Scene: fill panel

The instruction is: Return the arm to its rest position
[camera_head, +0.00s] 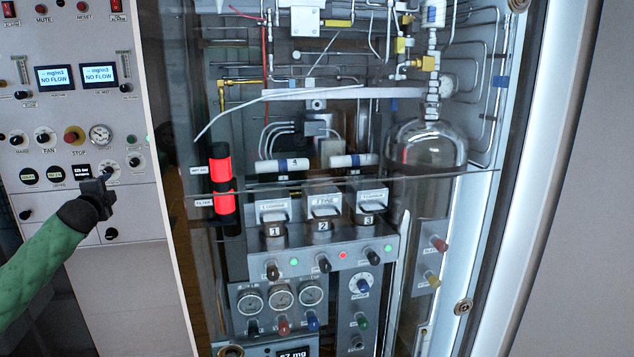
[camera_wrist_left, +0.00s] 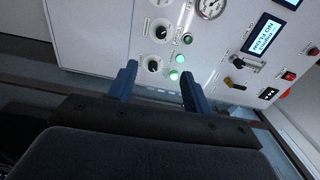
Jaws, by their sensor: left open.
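My left arm, in a green quilted sleeve, comes in from the left in the head view. Its dark left gripper (camera_head: 104,182) is in front of the lower part of the white control panel (camera_head: 135,215), by a small round knob. In the left wrist view the gripper (camera_wrist_left: 160,72) has its two blue-grey fingers apart with nothing between them. The gap between fingers and panel is hard to judge. My right gripper is not in view.
The panel carries two blue displays (camera_head: 99,74), a red stop knob (camera_head: 73,137) and a gauge (camera_head: 101,135). To its right is a glazed cabinet with a glass vessel (camera_head: 424,146), pipes, red-lit cylinders (camera_head: 221,170) and several valves. A plain grey wall (camera_head: 585,200) is at far right.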

